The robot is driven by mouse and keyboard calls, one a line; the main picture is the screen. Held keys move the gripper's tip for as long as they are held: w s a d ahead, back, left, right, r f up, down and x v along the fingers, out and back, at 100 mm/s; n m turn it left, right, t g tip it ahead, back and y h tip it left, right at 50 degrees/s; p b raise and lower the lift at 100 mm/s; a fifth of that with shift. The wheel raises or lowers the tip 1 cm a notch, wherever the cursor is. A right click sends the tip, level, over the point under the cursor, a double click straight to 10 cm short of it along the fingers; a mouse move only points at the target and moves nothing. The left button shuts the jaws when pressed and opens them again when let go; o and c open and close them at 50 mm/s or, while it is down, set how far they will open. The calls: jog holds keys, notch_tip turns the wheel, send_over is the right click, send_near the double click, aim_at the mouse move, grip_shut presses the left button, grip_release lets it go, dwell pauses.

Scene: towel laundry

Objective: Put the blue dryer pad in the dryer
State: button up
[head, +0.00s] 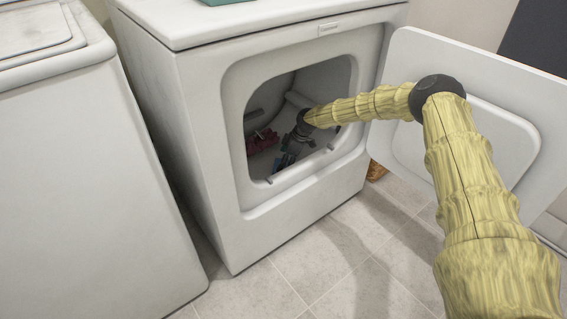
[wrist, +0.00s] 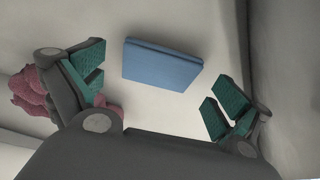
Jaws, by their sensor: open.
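The white dryer (head: 290,200) stands with its door (head: 480,110) swung open to the right. My gripper (head: 287,160) reaches through the opening into the drum. In the wrist view my gripper (wrist: 160,92) is open, its two green-padded fingers wide apart. The blue dryer pad (wrist: 162,64) lies on the pale drum floor beyond and between the fingertips, apart from both. In the head view a small bit of blue (head: 278,164) shows beside the gripper, mostly hidden by it.
A crumpled dark red towel (head: 262,141) lies in the drum, left of the gripper; in the wrist view it (wrist: 33,92) is behind the left finger. The opening's rim surrounds my arm. A white washer (head: 90,180) stands left. The tiled floor in front is clear.

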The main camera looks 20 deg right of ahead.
jog(key=p+v, duration=0.3)
jog(key=v, duration=0.8)
dwell(1.1)
